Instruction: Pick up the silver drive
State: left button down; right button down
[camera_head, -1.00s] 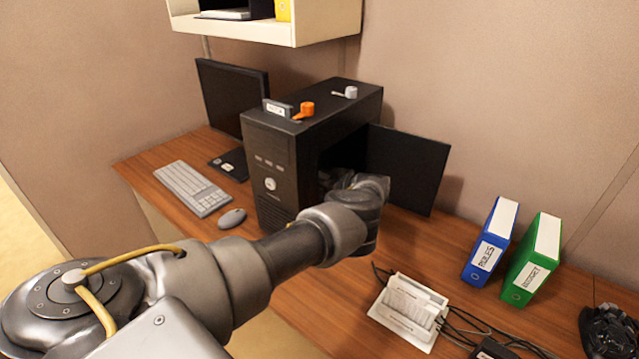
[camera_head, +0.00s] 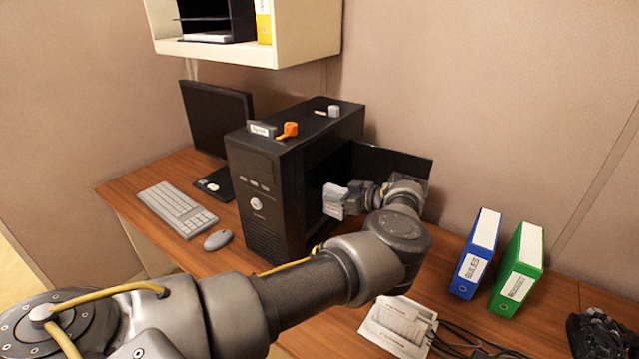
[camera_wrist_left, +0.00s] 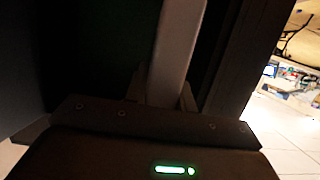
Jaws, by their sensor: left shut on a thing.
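The silver drive (camera_head: 333,201) is a pale grey block at the open side of the black computer case (camera_head: 262,195) in the head view. My left gripper (camera_head: 350,196) is shut on it and holds it by its right end, clear of the desk. In the left wrist view the drive (camera_wrist_left: 176,50) is a light bar standing between the dark fingers (camera_wrist_left: 165,95). The gripper hides part of the drive, and the case interior is dark. My right gripper is not in view.
The open side panel (camera_head: 385,160) stands behind my wrist. On the case top are an orange item (camera_head: 288,130), a grey item (camera_head: 334,111) and a small labelled block (camera_head: 261,129).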

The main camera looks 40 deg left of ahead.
pick_arm(q)
jog(key=d, duration=0.8)
jog(key=shift+s+b, duration=0.35)
jog(key=shift+b, duration=0.1)
jog(key=shift+d, duration=0.1)
